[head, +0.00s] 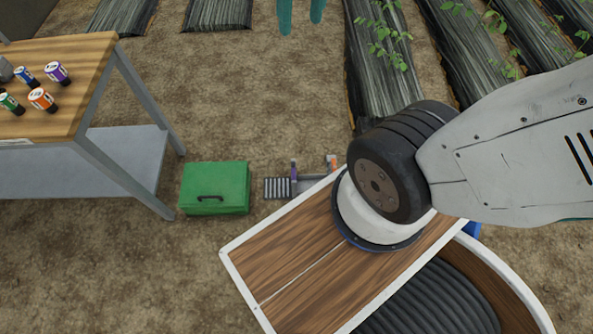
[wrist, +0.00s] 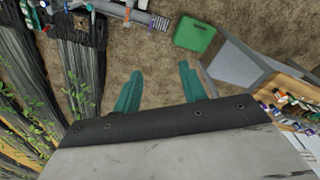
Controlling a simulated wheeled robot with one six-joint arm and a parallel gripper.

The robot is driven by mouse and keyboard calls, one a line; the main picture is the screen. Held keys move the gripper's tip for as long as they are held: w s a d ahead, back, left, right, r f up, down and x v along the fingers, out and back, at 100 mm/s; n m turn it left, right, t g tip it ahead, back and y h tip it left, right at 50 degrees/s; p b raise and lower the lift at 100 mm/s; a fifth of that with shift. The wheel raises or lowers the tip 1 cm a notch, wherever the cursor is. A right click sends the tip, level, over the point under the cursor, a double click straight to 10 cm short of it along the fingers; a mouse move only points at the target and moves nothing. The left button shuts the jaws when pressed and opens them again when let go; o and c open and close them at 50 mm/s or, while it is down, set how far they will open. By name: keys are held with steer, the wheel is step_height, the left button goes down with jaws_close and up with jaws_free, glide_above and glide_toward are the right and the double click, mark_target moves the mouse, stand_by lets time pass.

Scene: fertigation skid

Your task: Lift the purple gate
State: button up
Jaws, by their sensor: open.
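A small upright purple piece (head: 293,170), which looks like the purple gate, stands on a low grey fixture (head: 308,184) on the ground in the head view. It is beside a ribbed grey rack, right of the green box.
A green box (head: 215,188) sits on the ground left of the fixture. Covered crop rows (head: 385,70) with plants lie at the back. Bare soil lies between the table and the crop rows.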

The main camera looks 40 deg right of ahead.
steer(key=w+d+f+m, duration=0.1)
steer(key=w+f, duration=0.3)
steer(key=w, duration=0.3)
steer(key=w+d+f, duration=0.1)
steer(key=w+f, duration=0.3)
steer(key=w, duration=0.3)
steer(key=w+d+f+m, duration=0.1)
steer(key=w+d+f, duration=0.15)
steer(key=w, duration=0.45)
steer(key=w+d+f, duration=0.1)
steer(key=w+f, duration=0.3)
steer(key=f, duration=0.3)
steer(key=w+d+f+m, duration=0.1)
steer(key=w+f, duration=0.3)
steer(key=f, duration=0.4)
steer(key=w+d+f, duration=0.1)
steer(key=w+f, duration=0.2)
steer(key=f, duration=0.4)
steer(key=m+g, duration=0.1)
steer(key=m, duration=0.2)
glide_above(294, 174)
step_height(294, 174, down, 53)
steer(key=shift+a+r, duration=0.1)
steer(key=shift+f, duration=3.95)
